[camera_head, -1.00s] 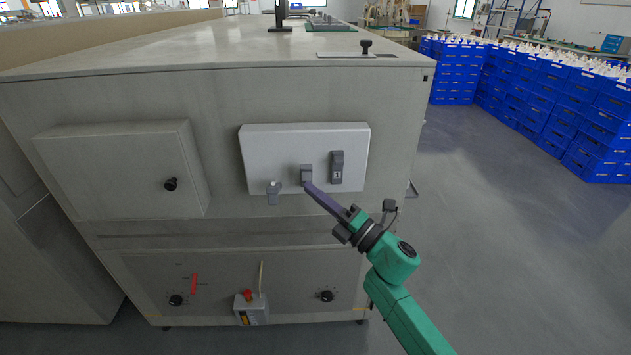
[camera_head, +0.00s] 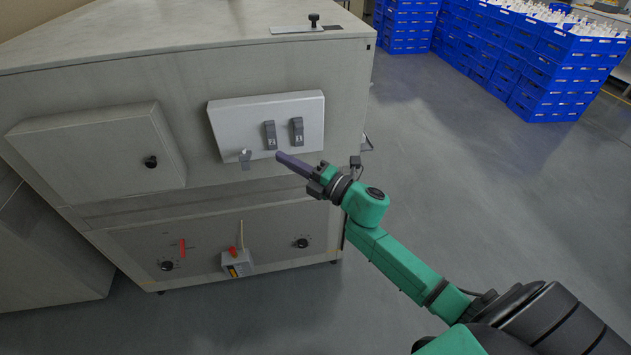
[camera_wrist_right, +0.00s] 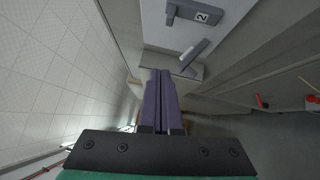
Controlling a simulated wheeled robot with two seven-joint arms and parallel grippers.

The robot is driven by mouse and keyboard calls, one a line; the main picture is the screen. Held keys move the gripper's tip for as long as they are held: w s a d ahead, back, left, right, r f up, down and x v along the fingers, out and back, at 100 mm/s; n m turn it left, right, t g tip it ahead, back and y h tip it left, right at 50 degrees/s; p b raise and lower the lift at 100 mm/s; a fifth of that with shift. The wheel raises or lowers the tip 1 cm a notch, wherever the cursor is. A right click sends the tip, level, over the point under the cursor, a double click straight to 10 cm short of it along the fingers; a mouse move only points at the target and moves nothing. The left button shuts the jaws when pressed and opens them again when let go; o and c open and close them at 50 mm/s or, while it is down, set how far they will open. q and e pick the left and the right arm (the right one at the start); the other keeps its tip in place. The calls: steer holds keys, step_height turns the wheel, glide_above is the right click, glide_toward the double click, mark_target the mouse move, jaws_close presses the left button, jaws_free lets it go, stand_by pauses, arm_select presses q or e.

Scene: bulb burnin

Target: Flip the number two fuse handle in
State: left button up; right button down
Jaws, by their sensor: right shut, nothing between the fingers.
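The white fuse panel (camera_head: 222,118) is on the front of the grey cabinet. The number two fuse handle (camera_head: 270,135) stands upright against the panel in the middle. Its "2" label shows in the right wrist view, where the handle (camera_wrist_right: 186,12) lies near the top. The right-hand fuse handle (camera_head: 297,131) is also upright. The left-hand handle (camera_head: 245,159) sits lower and tips out from the panel; it also shows in the right wrist view (camera_wrist_right: 193,53). My right gripper (camera_head: 281,157) is shut and empty, just below the number two handle; contact is not visible. My left gripper is out of view.
A grey door with a black knob (camera_head: 151,162) is left of the panel. Below are dials and a small box with a red button (camera_head: 233,252). Stacked blue crates (camera_head: 545,85) stand at the back right. The floor right of the cabinet is clear.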

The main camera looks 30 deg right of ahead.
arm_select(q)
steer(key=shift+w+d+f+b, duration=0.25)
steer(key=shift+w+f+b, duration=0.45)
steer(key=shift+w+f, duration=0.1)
arm_select(e)
steer(key=d+v, duration=0.1)
steer(key=v, duration=0.6)
steer(key=shift+d, duration=0.15)
steer(key=shift+w+f, duration=0.1)
steer(key=shift+f, duration=0.05)
